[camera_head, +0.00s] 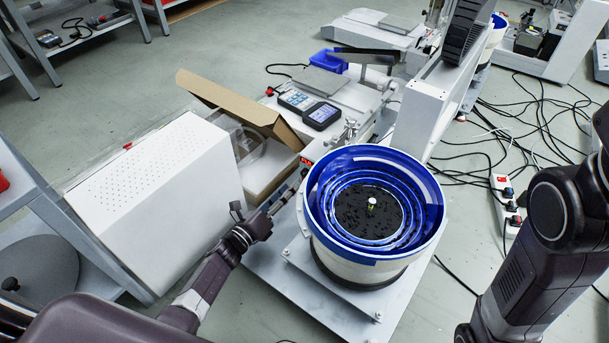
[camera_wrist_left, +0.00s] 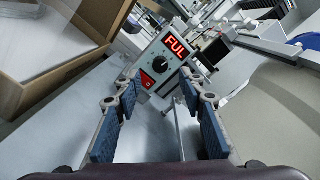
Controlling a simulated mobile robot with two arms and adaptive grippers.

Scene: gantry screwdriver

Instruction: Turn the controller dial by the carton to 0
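The controller (camera_wrist_left: 165,66) is a small grey box in the left wrist view. Its red display reads "FUL", with a black dial (camera_wrist_left: 160,64) below it and a red rocker switch (camera_wrist_left: 147,80). In the head view the controller (camera_head: 306,163) is small, between the carton and the blue bowl. The open brown carton (camera_head: 232,103) lies left of it; its edge also shows in the left wrist view (camera_wrist_left: 60,80). My left gripper (camera_head: 286,196) points at the controller. Its fingers (camera_wrist_left: 158,92) are apart and empty, with the dial between and beyond them. My right gripper is out of view.
The blue-rimmed bowl feeder (camera_head: 428,206) stands close right of my left gripper. A white perforated cabinet (camera_head: 150,195) stands to the left. Two handheld meters (camera_head: 320,116) lie behind the controller. Cables and a power strip (camera_head: 505,205) are on the floor at right.

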